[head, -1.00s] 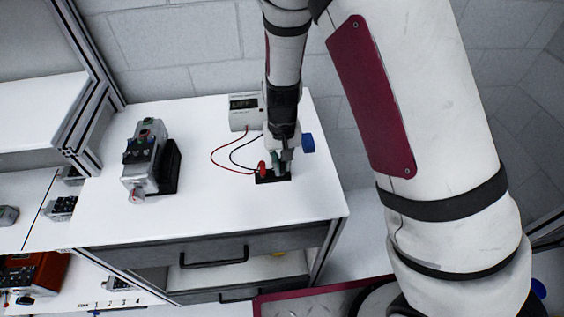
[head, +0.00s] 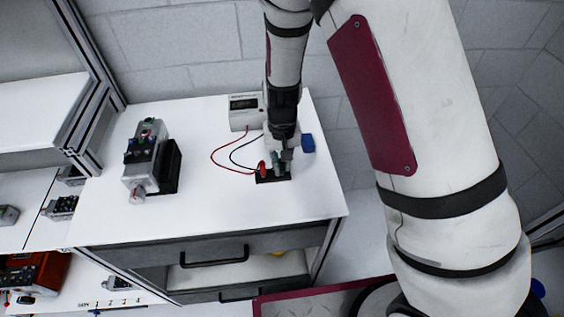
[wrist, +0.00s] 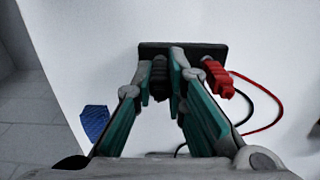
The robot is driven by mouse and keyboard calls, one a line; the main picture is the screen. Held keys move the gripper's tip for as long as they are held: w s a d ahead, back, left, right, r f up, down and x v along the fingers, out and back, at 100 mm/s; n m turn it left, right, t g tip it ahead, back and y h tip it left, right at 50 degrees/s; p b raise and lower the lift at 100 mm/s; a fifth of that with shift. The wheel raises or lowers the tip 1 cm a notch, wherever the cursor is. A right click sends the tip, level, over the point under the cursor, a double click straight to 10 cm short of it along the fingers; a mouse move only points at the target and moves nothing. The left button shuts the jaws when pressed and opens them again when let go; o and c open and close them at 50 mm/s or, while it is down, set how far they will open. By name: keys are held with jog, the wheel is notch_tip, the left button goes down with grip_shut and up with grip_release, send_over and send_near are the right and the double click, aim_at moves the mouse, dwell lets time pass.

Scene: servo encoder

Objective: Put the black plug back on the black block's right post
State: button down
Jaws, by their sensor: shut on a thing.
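The black block (head: 273,179) lies on the white table top, and it also shows at the top of the wrist view (wrist: 205,48). My gripper (head: 284,160) points down over the block's right part; in the wrist view its teal-sided fingers (wrist: 162,88) are shut on the black plug (wrist: 159,72). The plug is mostly hidden between the fingers. It is at the block's post end away from the red plug; I cannot tell whether it is fully seated. The red plug (head: 262,168) stands on the block's left side, on the right in the wrist view (wrist: 215,77).
A white meter box (head: 244,112) stands behind, with red and black leads running to the block. A grey servo unit (head: 146,165) stands to the left. A blue object (head: 308,143) shows just right of my gripper. The table's front and right edges are near.

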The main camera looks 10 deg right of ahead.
jog(key=shift+f, duration=0.2)
dwell(0.3)
jog(key=c, duration=1.5)
grip_release()
jog(key=shift+c, duration=0.2)
jog(key=shift+r+p, duration=1.2)
jog(key=shift+r, duration=2.35)
